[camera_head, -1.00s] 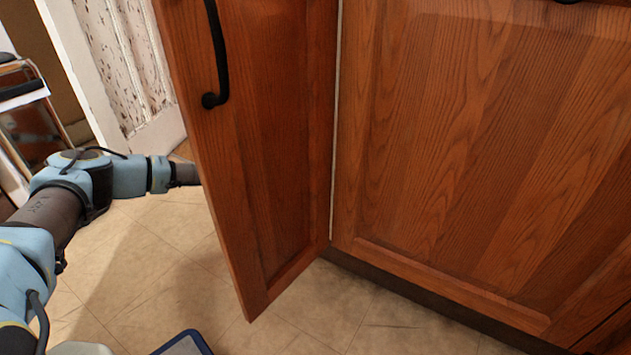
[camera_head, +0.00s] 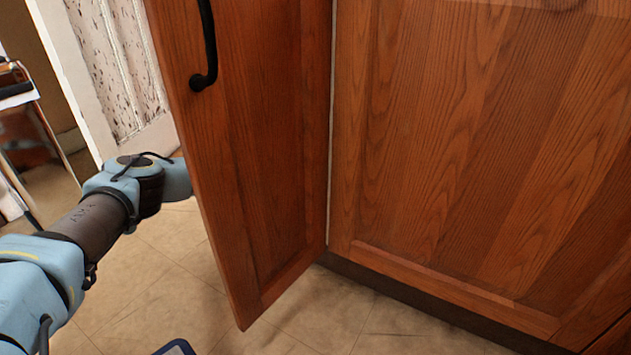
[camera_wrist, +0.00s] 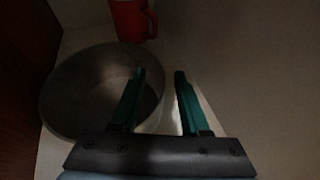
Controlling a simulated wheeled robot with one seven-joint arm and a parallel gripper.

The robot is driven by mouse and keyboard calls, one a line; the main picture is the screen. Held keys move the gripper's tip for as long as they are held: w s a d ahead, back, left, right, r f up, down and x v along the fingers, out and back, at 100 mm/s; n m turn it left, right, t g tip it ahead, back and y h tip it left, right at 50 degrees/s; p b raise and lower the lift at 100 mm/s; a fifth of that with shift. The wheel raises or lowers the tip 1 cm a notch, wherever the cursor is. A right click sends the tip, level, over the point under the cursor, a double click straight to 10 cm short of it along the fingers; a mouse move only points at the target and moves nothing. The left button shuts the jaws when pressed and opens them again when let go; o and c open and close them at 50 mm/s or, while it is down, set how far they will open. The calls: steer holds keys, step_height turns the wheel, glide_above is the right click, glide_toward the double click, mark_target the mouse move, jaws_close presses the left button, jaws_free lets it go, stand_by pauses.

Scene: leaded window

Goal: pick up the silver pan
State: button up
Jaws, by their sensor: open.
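The silver pan (camera_wrist: 80,88) shows in the dark wrist view, left of centre, as a round, shallow metal dish on a pale surface. My gripper (camera_wrist: 160,75) is open, its two green fingers pointing away from the camera. The left finger overlaps the pan's right part in the picture, and the right finger lies to the right of its rim. I cannot tell whether either finger touches the pan. In the head view the gripper and the pan are hidden behind the open cabinet door.
A red mug (camera_wrist: 132,20) stands just beyond the pan. A dark wooden wall (camera_wrist: 22,60) is close on the left; the surface to the right looks clear. The open wooden door (camera_head: 255,150) with a black handle (camera_head: 207,50) stands between the head camera and my gripper.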

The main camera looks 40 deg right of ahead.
jaws_close()
stand_by(1.4)
